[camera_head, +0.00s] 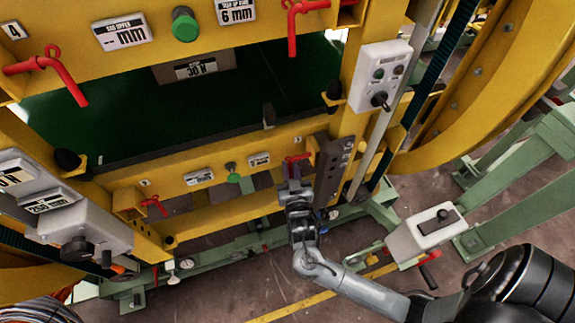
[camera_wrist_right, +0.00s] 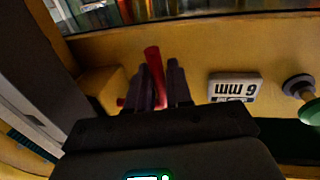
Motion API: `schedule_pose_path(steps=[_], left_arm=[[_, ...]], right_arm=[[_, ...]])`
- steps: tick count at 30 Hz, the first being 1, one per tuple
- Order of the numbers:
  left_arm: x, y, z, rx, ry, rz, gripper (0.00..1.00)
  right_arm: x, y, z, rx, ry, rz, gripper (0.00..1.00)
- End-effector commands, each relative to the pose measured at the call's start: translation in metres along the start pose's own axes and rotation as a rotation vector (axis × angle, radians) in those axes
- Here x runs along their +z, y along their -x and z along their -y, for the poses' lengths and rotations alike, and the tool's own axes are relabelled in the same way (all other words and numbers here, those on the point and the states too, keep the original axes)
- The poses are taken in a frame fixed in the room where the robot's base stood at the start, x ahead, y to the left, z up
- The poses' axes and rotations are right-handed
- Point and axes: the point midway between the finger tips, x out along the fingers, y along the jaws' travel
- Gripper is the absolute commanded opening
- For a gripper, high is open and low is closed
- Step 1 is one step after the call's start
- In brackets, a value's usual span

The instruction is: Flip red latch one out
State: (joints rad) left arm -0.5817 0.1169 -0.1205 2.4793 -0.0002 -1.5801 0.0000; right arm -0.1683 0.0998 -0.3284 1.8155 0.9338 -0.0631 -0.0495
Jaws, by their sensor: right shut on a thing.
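A red latch (camera_head: 297,158) sits at the right end of the lower yellow beam. My right gripper (camera_head: 294,174) reaches it from below and is shut on it. In the right wrist view the red latch (camera_wrist_right: 154,68) stands between the two dark fingers of my right gripper (camera_wrist_right: 162,88), with its end sticking out past them. Other red latches show at the upper left (camera_head: 50,68), the top middle (camera_head: 300,20) and the lower left (camera_head: 154,204). I cannot read which latch is number one. My left gripper is not in view.
A dark block (camera_head: 334,167) stands close right of the held latch. A 6 mm label (camera_wrist_right: 235,87) and a green knob (camera_wrist_right: 308,110) are on the same beam. A grey control box (camera_head: 383,75) is above right, and a lever box (camera_head: 427,233) is at lower right.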

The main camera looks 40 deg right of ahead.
Motion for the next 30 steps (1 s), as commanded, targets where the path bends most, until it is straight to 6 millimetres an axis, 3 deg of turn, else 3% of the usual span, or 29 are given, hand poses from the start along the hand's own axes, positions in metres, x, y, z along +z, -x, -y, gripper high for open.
schedule_pose_path(steps=[8,9,13,23,30], left_arm=[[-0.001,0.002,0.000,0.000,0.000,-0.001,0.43],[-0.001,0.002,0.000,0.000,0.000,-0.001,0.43],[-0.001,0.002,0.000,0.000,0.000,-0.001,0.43],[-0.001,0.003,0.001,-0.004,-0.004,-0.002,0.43],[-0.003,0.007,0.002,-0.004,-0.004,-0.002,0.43]], right_arm=[[0.000,0.002,0.001,0.003,0.000,0.000,0.00],[0.000,0.002,0.001,0.003,-0.001,0.000,0.22],[0.000,0.001,0.001,0.004,-0.001,0.000,0.40],[0.000,0.003,-0.001,0.007,0.000,0.001,0.40],[0.000,0.029,-0.001,0.008,-0.001,0.004,0.40]])
